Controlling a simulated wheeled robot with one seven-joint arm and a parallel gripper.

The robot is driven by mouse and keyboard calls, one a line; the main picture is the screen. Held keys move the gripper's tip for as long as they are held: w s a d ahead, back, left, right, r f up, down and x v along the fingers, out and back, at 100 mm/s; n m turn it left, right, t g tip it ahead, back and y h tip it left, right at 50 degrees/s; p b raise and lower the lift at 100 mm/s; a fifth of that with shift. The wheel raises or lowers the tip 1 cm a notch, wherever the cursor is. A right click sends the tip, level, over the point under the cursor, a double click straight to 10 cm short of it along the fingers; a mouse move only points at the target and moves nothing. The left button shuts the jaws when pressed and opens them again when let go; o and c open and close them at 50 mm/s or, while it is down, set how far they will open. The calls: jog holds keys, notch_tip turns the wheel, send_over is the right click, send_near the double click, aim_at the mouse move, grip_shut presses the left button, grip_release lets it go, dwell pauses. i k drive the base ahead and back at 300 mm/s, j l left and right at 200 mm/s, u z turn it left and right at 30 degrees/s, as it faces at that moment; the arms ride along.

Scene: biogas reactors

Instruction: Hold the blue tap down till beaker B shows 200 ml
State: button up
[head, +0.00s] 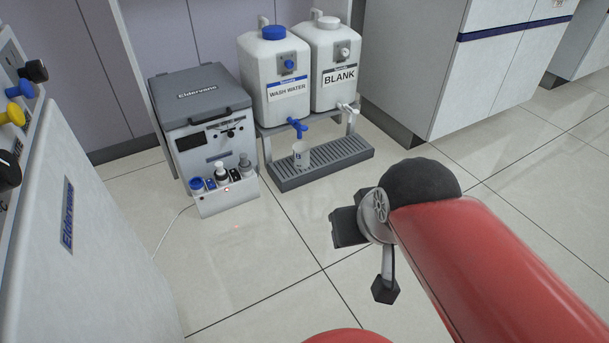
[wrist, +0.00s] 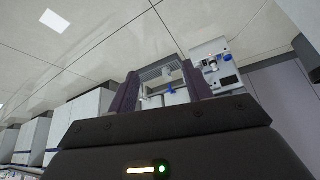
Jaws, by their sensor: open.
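The blue tap (head: 298,127) sits at the front of the WASH WATER container (head: 266,68). A small white beaker (head: 301,158) with a dark blue mark stands upright on the slatted drip tray (head: 345,156), below the blue tap. Its level is too small to read. My gripper (head: 363,258) is open and empty in front of the tray and to its right, well apart from tap and beaker. The wrist view shows both fingers (wrist: 157,88) spread, with the tray (wrist: 158,70) and blue tap (wrist: 170,88) small and distant between them.
The BLANK container (head: 333,50) with a white tap (head: 347,107) stands right of the wash water. A grey Eldervane box (head: 200,110) with several bottles in a front rack is at left. White cabinets (head: 470,70) are at right. The tiled floor before the tray is clear.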

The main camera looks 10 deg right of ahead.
aim_at(303, 128)
jog(key=i+l, duration=0.6)
jog(key=i+j, duration=0.95)
jog(key=j, duration=0.2)
jog(key=z, duration=0.05)
